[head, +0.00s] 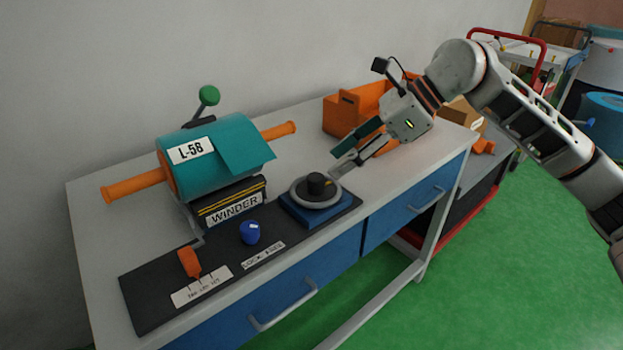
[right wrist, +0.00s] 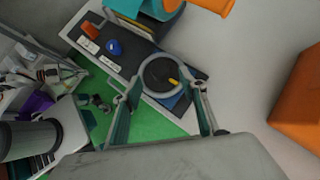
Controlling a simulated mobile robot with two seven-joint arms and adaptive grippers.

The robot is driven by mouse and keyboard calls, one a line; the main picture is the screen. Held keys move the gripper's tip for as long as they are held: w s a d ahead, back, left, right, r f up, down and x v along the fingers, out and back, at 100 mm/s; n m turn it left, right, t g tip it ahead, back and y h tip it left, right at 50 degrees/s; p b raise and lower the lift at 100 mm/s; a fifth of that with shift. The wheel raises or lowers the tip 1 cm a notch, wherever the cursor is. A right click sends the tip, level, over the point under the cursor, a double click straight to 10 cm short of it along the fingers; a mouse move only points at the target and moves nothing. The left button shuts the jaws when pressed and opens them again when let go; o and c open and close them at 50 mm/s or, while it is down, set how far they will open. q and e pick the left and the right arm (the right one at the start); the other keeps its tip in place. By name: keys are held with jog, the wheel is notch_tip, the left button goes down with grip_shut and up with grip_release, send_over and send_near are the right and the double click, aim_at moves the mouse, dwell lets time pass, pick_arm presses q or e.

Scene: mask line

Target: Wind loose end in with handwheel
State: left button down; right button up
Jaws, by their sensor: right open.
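The winder holds a teal roll (head: 205,160) labelled L-58 on an orange bar. Its loose end (head: 248,152) hangs as a teal flap at the roll's right. The handwheel (head: 317,192), a grey ring around a black hub, sits on a blue block at the right of the dark panel. It also shows in the right wrist view (right wrist: 155,73), with a yellow mark. My right gripper (head: 340,159) is open and empty, just behind and right of the handwheel and apart from it in the head view. In the right wrist view, the handwheel appears between the open fingers. My left gripper is out of view.
A blue knob (head: 250,232) and an orange lever (head: 189,262) stand on the dark panel (head: 150,303). A green-balled lever (head: 208,96) rises behind the roll. An orange crate (head: 345,113) stands behind my right gripper. The bench top between winder and crate is clear.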

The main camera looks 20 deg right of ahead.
aim_at(317, 177)
jog(key=b+x, duration=0.1)
jog(key=x, duration=0.5)
jog(key=shift+f, duration=0.3)
jog(key=shift+w+a+f, duration=0.15)
jog(key=shift+a+f, duration=0.15)
jog(key=shift+a, duration=0.1)
jog(key=c, duration=1)
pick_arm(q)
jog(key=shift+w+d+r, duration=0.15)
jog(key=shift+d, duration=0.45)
pick_arm(e)
jog(key=shift+c, duration=0.6)
